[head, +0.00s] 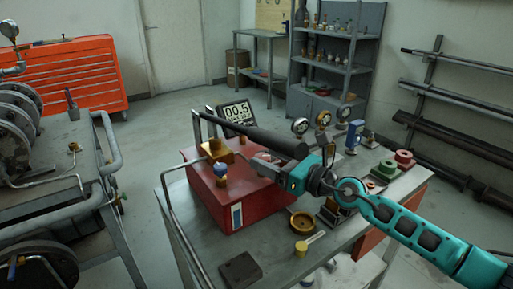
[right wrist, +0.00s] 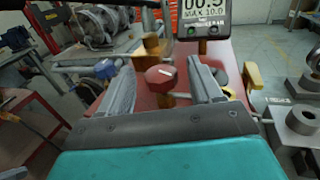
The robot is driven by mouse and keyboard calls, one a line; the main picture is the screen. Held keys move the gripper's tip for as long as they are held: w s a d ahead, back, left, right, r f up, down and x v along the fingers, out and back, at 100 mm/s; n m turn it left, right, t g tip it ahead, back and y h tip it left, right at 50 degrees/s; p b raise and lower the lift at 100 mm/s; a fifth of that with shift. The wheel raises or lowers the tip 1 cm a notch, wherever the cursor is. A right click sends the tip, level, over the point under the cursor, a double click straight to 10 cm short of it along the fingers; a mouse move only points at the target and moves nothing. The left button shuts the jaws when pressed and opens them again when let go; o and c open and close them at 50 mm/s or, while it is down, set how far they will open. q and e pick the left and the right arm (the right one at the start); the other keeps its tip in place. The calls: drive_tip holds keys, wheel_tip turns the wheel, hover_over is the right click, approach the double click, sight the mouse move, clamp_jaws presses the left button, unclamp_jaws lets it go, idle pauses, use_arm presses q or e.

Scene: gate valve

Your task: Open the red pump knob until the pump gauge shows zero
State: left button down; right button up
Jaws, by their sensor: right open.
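The red knob (right wrist: 167,78), with a white mark on its top, stands on the red pump body. The pump (head: 225,205) sits on the workbench in the head view. The pump gauge (head: 237,115) reads 00.5 at its back; it is partly cut off in the right wrist view (right wrist: 205,12). My right gripper (head: 278,170) reaches over the pump from the right. In the right wrist view its two fingers (right wrist: 160,72) are open, one on each side of the knob, with visible gaps. In the head view the gripper mostly hides the knob. My left gripper is not in view.
A dark pump handle (head: 255,135) slants above the pump. A brass block (head: 216,150) and a blue-capped fitting (head: 221,172) stand on it. Several small gauges and fittings are on the bench (head: 265,250) behind and right. A metal cart (head: 60,200) stands left.

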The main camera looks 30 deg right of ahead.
drive_tip(key=shift+x, duration=2.15)
drive_tip(key=shift+c, duration=0.3)
drive_tip(key=shift+f, duration=0.1)
drive_tip(key=c, duration=0.9)
